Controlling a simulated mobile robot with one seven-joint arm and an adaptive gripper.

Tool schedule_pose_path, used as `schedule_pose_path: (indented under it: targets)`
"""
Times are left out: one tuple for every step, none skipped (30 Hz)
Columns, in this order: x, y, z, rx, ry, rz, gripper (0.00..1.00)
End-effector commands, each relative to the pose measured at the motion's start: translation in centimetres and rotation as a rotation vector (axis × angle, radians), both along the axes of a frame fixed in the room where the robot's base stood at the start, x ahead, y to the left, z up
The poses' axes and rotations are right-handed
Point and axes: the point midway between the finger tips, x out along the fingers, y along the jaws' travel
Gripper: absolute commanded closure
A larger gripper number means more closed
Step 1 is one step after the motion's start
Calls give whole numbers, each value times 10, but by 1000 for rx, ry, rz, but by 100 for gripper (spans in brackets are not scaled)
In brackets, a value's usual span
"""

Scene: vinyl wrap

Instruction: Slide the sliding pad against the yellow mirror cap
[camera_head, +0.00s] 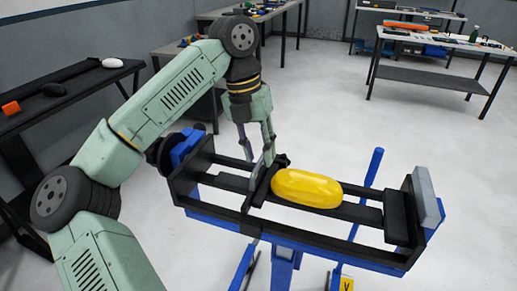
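The yellow mirror cap (307,188) lies lengthwise on the black rails of a blue-and-black stand (362,216). A dark sliding pad with a light grey face (258,173) stands on the rails at the left end of the cap, very close to it; I cannot tell if they touch. My gripper (260,154) points down at this pad from above. Its two fingers show a gap between them higher up, and their tips reach the top of the pad. Whether they hold the pad is unclear. The far side of the pad is hidden.
A grey-faced end block (427,194) stands at the right end of the stand, with bare rails between it and the cap. A dark table (60,97) with a white mouse-like object is at left. Other workbenches stand behind; the floor around is clear.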

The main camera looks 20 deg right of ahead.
Motion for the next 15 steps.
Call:
schedule_pose_path:
  targets:
    - [0, 0, -2, -1, 1, 0, 70]
    - [-1, 0, -3, -1, 1, 0, 70]
    - [-1, -1, -4, -1, 1, 0, 70]
    - [-1, -1, -4, -1, 1, 0, 70]
    - [-1, -1, -4, -1, 1, 0, 70]
    - [-1, -1, -4, -1, 1, 0, 70]
    - [-1, -1, -4, -1, 1, 0, 70]
    - [-1, -1, -4, -1, 1, 0, 70]
    - [-1, -1, -4, -1, 1, 0, 70]
    - [-1, -1, -4, -1, 1, 0, 71]
    - [-1, -1, -4, -1, 1, 0, 73]
    - [-1, -1, -4, -1, 1, 0, 76]
    - [-1, -1, -4, -1, 1, 0, 78]
    - [-1, -1, -4, -1, 1, 0, 80]
    - [-1, -1, -4, -1, 1, 0, 82]
